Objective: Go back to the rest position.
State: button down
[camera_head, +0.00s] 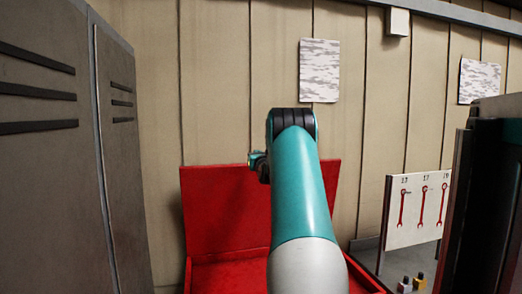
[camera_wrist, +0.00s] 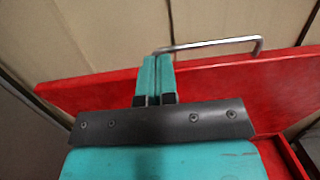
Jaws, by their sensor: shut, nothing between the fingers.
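My gripper (camera_wrist: 154,80) shows in the wrist view with its two teal fingers together and nothing between them. It is in front of the raised lid of a red box (camera_wrist: 215,88), and I cannot tell how close it is to the lid. In the head view my teal and grey arm reaches forward over the red box (camera_head: 225,215), and the gripper itself is mostly hidden behind the arm. A metal handle (camera_wrist: 210,45) stands at the lid's top edge in the wrist view.
Grey lockers (camera_head: 60,150) stand close on the left. A white board with red wrenches (camera_head: 418,210) stands at the right, with small objects (camera_head: 411,284) below it. A dark upright (camera_head: 485,200) fills the right edge. A panelled wall (camera_head: 225,80) closes the back.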

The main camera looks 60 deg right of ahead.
jog(key=s+a+r+b, duration=0.3)
jog(key=a+r, duration=0.1)
jog(key=r, duration=0.2)
jog(key=shift+s+a+r+b, duration=0.25)
jog(key=shift+s+b, duration=0.05)
jog(key=shift+s, duration=0.1)
jog(key=w+a+f+n+y, duration=0.4)
jog(key=w+a+f+n, duration=0.25)
jog(key=a, duration=0.25)
jog(key=w+a+f+n+y, duration=0.45)
jog(key=a+n, duration=0.35)
jog(key=a, duration=0.2)
jog(key=a+f+n+g+y, duration=0.2)
jog(key=a+f+n, duration=0.2)
jog(key=a+n, duration=0.3)
jog(key=a+f+n+g+y, duration=0.15)
jog(key=a+f+n, duration=0.3)
jog(key=a, duration=0.45)
jog(key=s+a+f+n+g+y+b, duration=0.2)
jog(key=s+a+f+n+g+b, duration=0.1)
jog(key=s+a+n, duration=0.6)
jog(key=s+a+f+n+g+y+b, duration=0.3)
jog(key=s+a+f+n, duration=0.3)
jog(key=a, duration=0.7)
jog(key=s+a+f+n+g+y+b, duration=0.2)
jog(key=s+a+f+n+g+b, duration=0.1)
jog(key=s+a+n, duration=0.8)
jog(key=shift+s+a+f+n+y+b, duration=0.3)
jog(key=shift+a+f+n+b, duration=0.25)
jog(key=shift+f+b, duration=0.4)
